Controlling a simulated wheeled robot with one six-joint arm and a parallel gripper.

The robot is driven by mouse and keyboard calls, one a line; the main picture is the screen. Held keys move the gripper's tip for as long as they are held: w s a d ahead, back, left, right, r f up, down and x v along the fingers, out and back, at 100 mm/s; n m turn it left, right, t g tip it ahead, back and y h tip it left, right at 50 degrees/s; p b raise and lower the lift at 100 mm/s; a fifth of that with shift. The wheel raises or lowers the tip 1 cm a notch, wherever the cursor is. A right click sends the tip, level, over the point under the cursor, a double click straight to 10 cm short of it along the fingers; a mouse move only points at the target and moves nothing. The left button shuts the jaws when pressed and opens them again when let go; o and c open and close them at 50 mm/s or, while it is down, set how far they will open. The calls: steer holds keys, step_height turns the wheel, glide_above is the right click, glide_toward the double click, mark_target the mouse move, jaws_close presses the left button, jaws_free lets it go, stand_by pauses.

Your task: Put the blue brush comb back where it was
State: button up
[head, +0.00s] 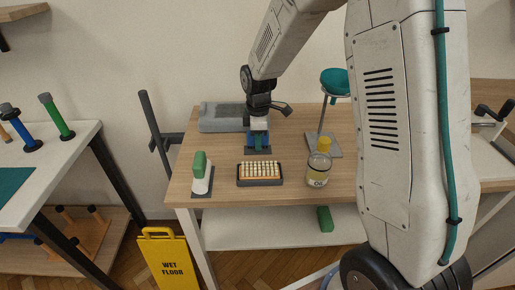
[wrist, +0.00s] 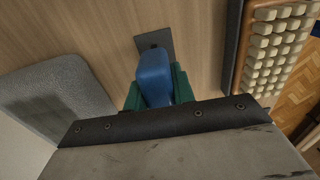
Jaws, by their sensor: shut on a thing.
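The blue brush comb (wrist: 154,76) is between the green fingers of my gripper (wrist: 156,88) in the wrist view. In the head view my gripper (head: 258,133) is above the back middle of the wooden table (head: 222,148), shut on the blue comb (head: 258,124). A small dark plate (head: 257,150) lies on the table at the comb's lower end, and also shows in the wrist view (wrist: 154,41). I cannot tell whether the comb touches this plate. The fingers hide part of the comb.
A dark tray of pale pegs (head: 259,183) lies in front of my gripper. A grey pad (head: 221,118) lies behind. A wet-floor sign (head: 168,262) stands below.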

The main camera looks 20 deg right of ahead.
steer(key=shift+f, duration=0.25)
steer(key=o, duration=1.4)
steer(key=shift+r, duration=0.1)
steer(key=shift+r, duration=4.9)
step_height(320, 180, up, 8)
steer(key=shift+f, duration=0.1)
